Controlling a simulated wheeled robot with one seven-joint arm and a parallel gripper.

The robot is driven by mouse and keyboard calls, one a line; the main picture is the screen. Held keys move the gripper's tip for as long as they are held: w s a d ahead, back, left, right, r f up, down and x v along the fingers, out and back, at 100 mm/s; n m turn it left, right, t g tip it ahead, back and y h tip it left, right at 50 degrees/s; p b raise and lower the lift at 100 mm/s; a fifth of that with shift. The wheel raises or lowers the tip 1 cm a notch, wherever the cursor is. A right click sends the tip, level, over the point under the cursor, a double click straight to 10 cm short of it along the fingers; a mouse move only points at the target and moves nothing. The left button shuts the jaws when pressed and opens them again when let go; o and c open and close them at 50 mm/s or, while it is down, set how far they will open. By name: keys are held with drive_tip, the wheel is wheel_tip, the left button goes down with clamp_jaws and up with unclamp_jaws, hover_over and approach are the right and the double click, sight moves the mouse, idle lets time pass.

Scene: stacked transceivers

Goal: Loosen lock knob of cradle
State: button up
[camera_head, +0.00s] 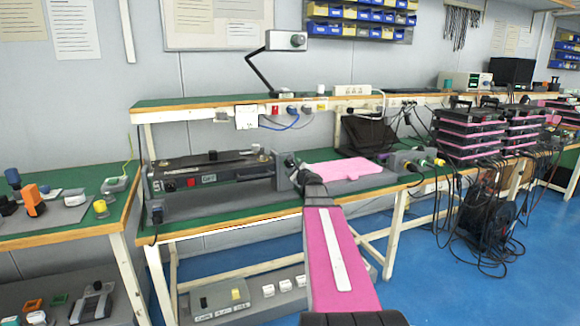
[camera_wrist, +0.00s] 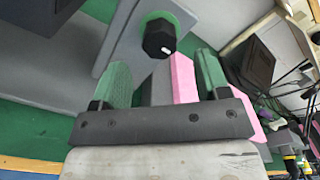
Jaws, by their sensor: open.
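The lock knob (camera_wrist: 160,38) is a black knob with a white mark, on a grey upright plate of the cradle (camera_wrist: 128,30) in the wrist view. My gripper (camera_wrist: 162,75) is open, its two green-padded fingers apart. The knob lies beyond the fingertips, roughly centred between them, with no visible contact. A pink piece (camera_wrist: 183,82) shows behind the gap. In the head view the cradle (camera_head: 345,182) is a grey base with a pink slab (camera_head: 340,169) on the green bench. My gripper (camera_head: 312,185) is at its front left, and the knob cannot be made out there.
A long grey device (camera_head: 210,175) with a red switch stands left of the cradle. A grey unit with coloured connectors (camera_head: 418,160) is on the right. Stacked black-and-pink transceivers (camera_head: 468,133) stand farther right with hanging cables. A shelf (camera_head: 240,100) runs above the bench.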

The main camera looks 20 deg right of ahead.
sight(290, 165)
drive_tip(key=w, duration=0.5)
drive_tip(key=shift+w+a, duration=0.1)
drive_tip(key=shift+w, duration=0.2)
drive_tip(key=c, duration=0.9)
drive_tip(key=shift+c, duration=0.2)
